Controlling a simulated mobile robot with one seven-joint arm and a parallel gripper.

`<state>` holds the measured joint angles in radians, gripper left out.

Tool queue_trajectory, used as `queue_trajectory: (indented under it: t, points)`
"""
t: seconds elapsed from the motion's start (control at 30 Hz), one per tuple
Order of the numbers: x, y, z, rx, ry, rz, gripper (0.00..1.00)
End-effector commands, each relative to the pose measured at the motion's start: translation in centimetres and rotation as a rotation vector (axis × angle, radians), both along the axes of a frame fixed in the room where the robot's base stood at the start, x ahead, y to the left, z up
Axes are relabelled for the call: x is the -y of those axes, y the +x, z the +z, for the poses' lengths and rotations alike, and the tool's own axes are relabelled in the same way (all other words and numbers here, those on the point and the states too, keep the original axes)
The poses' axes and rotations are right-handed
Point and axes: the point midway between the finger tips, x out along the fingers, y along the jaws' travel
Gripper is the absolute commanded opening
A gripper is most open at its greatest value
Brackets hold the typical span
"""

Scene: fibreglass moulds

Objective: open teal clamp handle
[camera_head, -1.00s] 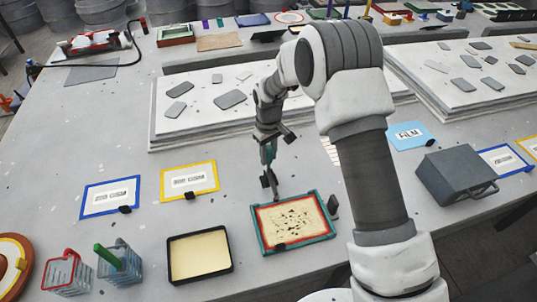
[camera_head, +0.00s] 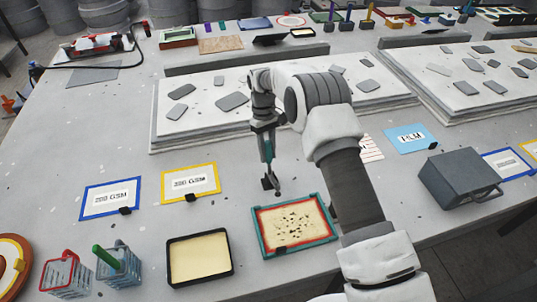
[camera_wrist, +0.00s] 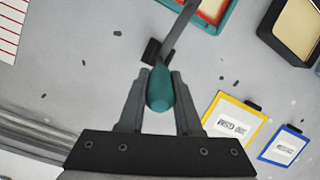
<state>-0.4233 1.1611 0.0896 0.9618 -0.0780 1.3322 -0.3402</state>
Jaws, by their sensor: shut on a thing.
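My gripper (camera_wrist: 160,74) is shut on the teal clamp handle (camera_wrist: 160,92), whose rounded grip lies between the two fingers in the wrist view. A grey bar (camera_wrist: 182,28) runs from the handle toward the teal-edged frame (camera_wrist: 224,22), beside a small dark block (camera_wrist: 152,52). In the head view my gripper (camera_head: 267,152) points down behind the frame (camera_head: 262,238), with teal showing between its fingers. The dark lower part of the clamp (camera_head: 270,183) is just beyond the frame's back edge. The frame has a red inner border and a speckled cream middle. The clamp's lower joint is unclear.
A black-rimmed tray (camera_head: 230,270) stands left of the frame. Yellow (camera_head: 190,180) and blue (camera_head: 110,198) bordered cards lie farther left. A stacked white slab (camera_head: 215,95) is behind my gripper. A grey box (camera_head: 458,178) stands at right. Bare table lies between the cards and frame.

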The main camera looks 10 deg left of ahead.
Motion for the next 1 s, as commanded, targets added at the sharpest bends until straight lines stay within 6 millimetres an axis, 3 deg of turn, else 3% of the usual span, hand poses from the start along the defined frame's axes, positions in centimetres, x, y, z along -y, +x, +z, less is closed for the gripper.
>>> queue_trajectory:
  t: [0.8,0.83,1.0]
  points:
    - [-0.32,0.78,-0.3,-0.091,-0.045,0.0,0.0]
    - [-0.32,0.78,-0.3,-0.091,-0.045,0.0,0.36]
    - [-0.32,0.74,-0.29,-0.092,-0.045,0.0,0.63]
